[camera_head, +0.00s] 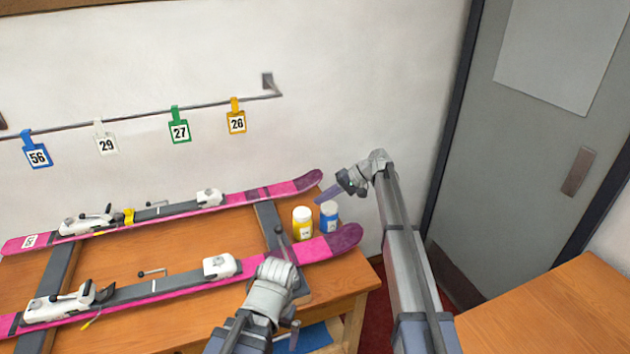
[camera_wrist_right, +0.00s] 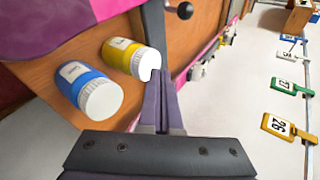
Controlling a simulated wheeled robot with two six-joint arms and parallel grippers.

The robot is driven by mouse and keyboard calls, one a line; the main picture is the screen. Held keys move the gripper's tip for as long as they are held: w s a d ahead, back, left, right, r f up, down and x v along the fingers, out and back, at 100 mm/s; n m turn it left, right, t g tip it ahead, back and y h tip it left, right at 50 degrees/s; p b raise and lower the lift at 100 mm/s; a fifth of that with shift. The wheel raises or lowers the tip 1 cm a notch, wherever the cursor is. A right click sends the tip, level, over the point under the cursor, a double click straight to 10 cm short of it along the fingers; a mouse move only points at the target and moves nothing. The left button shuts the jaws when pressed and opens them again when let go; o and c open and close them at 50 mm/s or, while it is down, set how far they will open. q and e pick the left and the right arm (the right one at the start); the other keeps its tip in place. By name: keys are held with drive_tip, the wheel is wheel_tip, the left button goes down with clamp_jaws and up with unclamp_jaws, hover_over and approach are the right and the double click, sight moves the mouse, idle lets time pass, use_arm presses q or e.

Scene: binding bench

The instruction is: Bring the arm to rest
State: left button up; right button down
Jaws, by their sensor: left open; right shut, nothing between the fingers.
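My right gripper (camera_head: 328,194) is at the end of the grey arm at the right, above the bench's far right corner and beside the pink ski tip. In the right wrist view its fingers (camera_wrist_right: 162,105) are together with nothing between them. My left gripper (camera_head: 291,328) is low over the bench's front right, near the closer ski; its fingers are partly hidden by my wrist, and I see nothing held. Both arms are extended over or beside the bench.
A yellow bottle (camera_head: 302,223) and a blue bottle (camera_head: 329,216) stand between the far ski (camera_head: 240,198) and near ski (camera_head: 165,288) on the bench (camera_head: 120,258). Numbered tags hang from a wall rail (camera_head: 140,118). A second table (camera_head: 550,310) and a door (camera_head: 530,130) are right.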

drive_tip(key=s+d+f+h, duration=0.3)
drive_tip(key=s+h, duration=0.1)
drive_tip(key=s, duration=0.8)
drive_tip(key=s+d+f+h, duration=0.2)
drive_tip(key=s+f+h, duration=0.1)
drive_tip(key=s, duration=0.9)
drive_tip(key=s+d+f+h, duration=0.2)
drive_tip(key=s+d+h, duration=0.15)
drive_tip(key=s, duration=0.95)
drive_tip(key=s+a+n+h, duration=0.1)
drive_tip(key=s+a+n, duration=0.3)
drive_tip(key=a, duration=0.7)
drive_tip(key=shift+s+a+f, duration=0.15)
drive_tip(key=shift+a+f, duration=0.05)
drive_tip(key=shift+a, duration=0.05)
